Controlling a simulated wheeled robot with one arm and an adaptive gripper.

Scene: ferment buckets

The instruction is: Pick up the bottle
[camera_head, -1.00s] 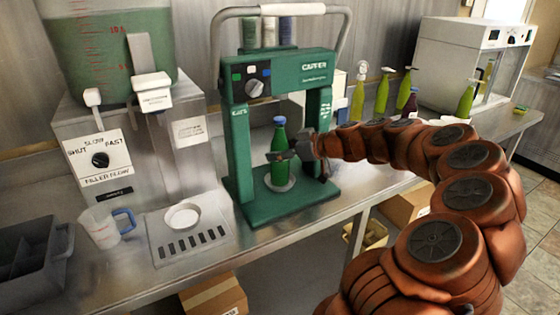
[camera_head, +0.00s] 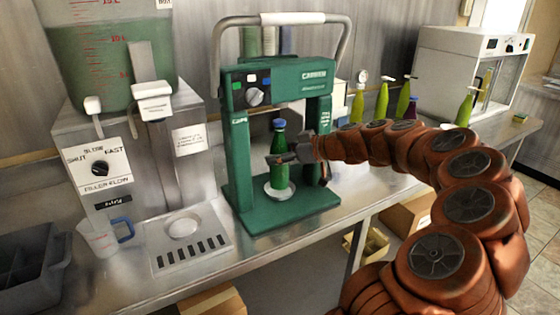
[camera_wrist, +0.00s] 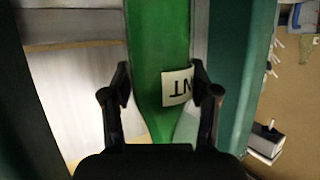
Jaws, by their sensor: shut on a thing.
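A green bottle (camera_head: 279,168) with a blue cap stands upright inside the green capper frame (camera_head: 239,160), over the round plate of its base. My gripper (camera_head: 280,159) reaches in from the right and is shut on the bottle at its middle. In the wrist view the bottle (camera_wrist: 158,60) runs between my two fingers (camera_wrist: 160,95), with a white label facing the camera. I cannot tell whether the bottle's bottom touches the plate.
A filler with a green tank (camera_head: 110,65) stands at the left. A measuring jug (camera_head: 99,238), a drip tray (camera_head: 165,259) and a grey crate (camera_head: 35,265) lie near it. Several yellow-green bottles (camera_head: 382,102) and a white cabinet (camera_head: 450,65) stand at the right.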

